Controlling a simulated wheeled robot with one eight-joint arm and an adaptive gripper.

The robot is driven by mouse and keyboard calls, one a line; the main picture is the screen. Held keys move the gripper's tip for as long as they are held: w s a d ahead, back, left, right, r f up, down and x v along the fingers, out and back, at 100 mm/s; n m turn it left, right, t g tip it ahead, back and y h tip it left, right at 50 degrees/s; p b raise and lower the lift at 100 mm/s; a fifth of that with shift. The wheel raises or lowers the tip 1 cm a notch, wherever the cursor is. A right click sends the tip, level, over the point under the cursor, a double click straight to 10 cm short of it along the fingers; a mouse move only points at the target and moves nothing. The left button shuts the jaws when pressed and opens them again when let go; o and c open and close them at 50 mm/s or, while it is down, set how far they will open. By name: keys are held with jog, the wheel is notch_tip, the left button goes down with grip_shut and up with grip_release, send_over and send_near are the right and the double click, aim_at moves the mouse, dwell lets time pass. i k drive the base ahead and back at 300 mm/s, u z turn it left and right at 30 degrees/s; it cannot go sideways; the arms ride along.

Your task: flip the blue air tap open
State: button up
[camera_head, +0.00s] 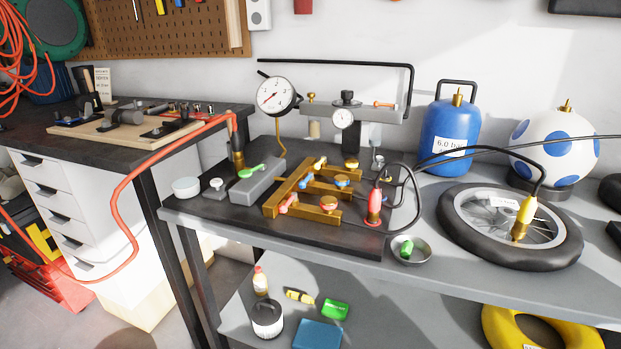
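A brass manifold (272,205) with several branches lies on a dark board on the workbench, in the middle of the view. Small coloured taps sit on its branches. The blue tap (341,181) is on the middle branch, towards its right end. It is too small to tell which way its lever points. My gripper is not in view.
A red-and-brass fitting (375,205) with a black hose stands right of the manifold. A green lever (251,171) on a grey block is left of it. A dial gauge (277,95) rises behind. A wheel (510,228) and blue tank (450,138) stand to the right.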

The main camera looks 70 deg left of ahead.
aim_at(301, 185)
jog(key=u, duration=0.65)
jog(key=k, duration=0.4)
jog(key=u, duration=1.15)
